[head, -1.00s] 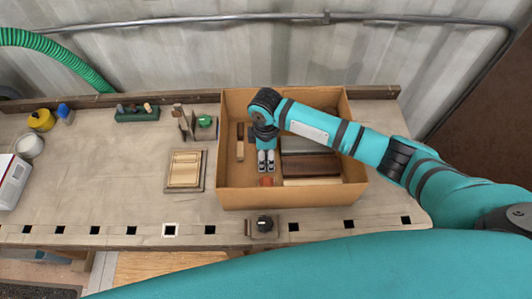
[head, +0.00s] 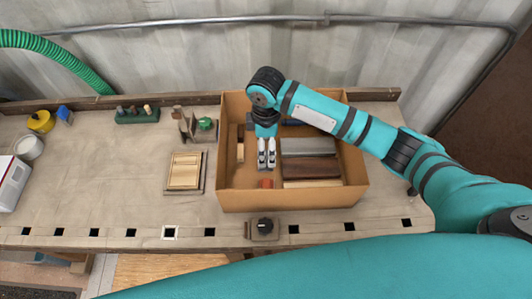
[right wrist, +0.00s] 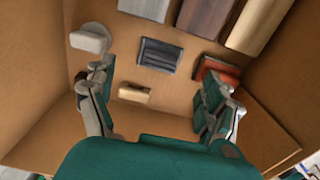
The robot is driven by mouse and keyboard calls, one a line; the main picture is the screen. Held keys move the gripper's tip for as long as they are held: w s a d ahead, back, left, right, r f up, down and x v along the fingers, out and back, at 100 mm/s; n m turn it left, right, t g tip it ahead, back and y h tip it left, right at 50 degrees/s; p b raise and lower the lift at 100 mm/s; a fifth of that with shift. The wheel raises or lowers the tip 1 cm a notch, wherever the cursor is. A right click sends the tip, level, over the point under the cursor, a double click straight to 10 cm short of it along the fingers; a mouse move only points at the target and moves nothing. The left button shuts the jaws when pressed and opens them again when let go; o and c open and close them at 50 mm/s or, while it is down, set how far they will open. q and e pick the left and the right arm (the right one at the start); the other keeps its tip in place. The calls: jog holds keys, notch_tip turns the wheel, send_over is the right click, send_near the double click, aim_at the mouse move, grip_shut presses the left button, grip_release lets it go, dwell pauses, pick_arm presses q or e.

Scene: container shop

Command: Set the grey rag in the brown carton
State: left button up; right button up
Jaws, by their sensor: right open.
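The brown carton (head: 270,200) stands open on the workbench, right of centre in the head view. My right gripper (head: 266,153) is over the inside of the carton, pointing down. My left gripper is not in view.
The carton also holds boards (head: 310,147), a small tan block (right wrist: 135,95), a reddish piece (head: 265,183) and a pale item (right wrist: 90,38). A framed wooden panel (head: 185,172) lies left of the carton. The bench's left middle is clear.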

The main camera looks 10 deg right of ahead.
notch_tip(320, 180, up, 6)
jog(key=shift+f, duration=0.15)
